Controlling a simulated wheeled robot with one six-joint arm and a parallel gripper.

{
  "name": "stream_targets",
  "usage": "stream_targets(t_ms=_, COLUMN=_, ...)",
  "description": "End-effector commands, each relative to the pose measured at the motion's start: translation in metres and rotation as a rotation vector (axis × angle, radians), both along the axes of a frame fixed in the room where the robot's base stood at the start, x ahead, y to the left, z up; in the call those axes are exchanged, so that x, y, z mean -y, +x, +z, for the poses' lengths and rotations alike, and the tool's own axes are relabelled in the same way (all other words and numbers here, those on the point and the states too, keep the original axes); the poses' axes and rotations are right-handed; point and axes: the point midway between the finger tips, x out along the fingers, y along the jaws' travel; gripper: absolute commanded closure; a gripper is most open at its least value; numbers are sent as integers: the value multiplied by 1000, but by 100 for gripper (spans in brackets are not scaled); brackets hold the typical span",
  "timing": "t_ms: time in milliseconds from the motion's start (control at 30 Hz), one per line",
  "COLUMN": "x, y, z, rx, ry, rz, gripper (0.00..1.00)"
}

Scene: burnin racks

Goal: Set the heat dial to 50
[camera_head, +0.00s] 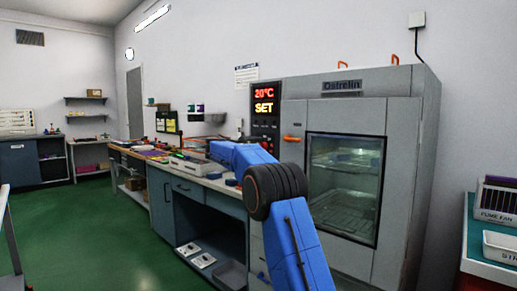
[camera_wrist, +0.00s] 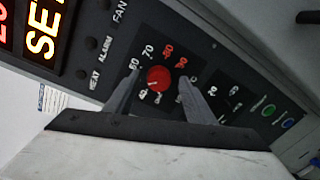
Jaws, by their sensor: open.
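The red dial (camera_wrist: 158,79) sits on the dark control panel in the wrist view, ringed by white and red numbers. I can make out 60, 70, 80 and 90; the lower-left numbers are small and tilted. Where its pointer aims is too small to tell. My gripper (camera_wrist: 159,84) is open, with one finger on each side of the dial; I cannot tell whether they touch it. The oven (camera_head: 345,85) display (camera_head: 264,100) reads 20°C and SET.
A second, dark dial (camera_wrist: 226,101), a green button (camera_wrist: 268,109) and a blue button (camera_wrist: 288,122) lie right of the red dial. A cluttered bench (camera_head: 185,180) runs left; green floor is clear.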

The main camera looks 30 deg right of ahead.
Motion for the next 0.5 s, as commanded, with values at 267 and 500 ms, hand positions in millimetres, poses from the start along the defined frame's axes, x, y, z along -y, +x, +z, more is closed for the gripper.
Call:
stream_targets(t_ms=267, x=-22, y=-7, z=3, rx=1, ry=0, rz=3, gripper=51)
stream_targets(t_ms=500, x=-67, y=-22, z=6, rx=1, ry=0, rz=3, gripper=51)
